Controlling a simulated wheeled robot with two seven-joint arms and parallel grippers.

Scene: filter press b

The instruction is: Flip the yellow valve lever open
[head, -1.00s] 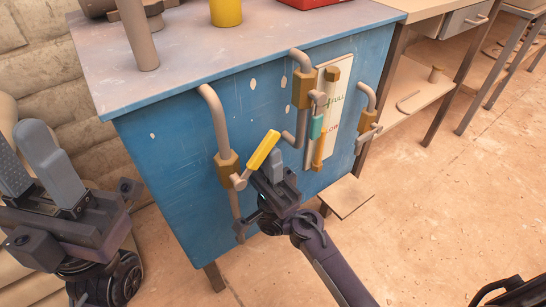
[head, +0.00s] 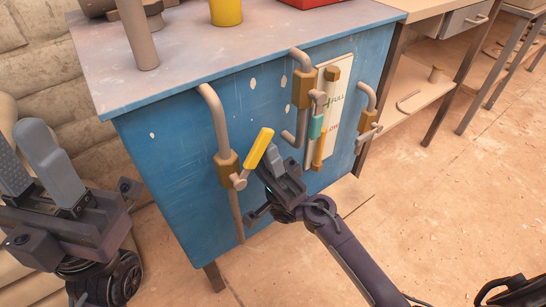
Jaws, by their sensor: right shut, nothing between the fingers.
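The yellow valve lever (head: 259,148) sits on the brass valve (head: 227,168) of the left pipe on the blue cabinet's front. It slants up and to the right from its pivot. My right gripper (head: 268,158) is shut and empty, just right of the lever. Its fingertips are close to the lever's right side; I cannot tell if they touch. My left gripper (head: 28,160) is at the left edge, away from the valve, with its two grey fingers apart.
The blue cabinet (head: 180,150) carries more pipes, a second brass valve (head: 302,88) and a gauge board (head: 335,120) right of the lever. A yellow cup (head: 226,12) and a grey post (head: 138,35) stand on top.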

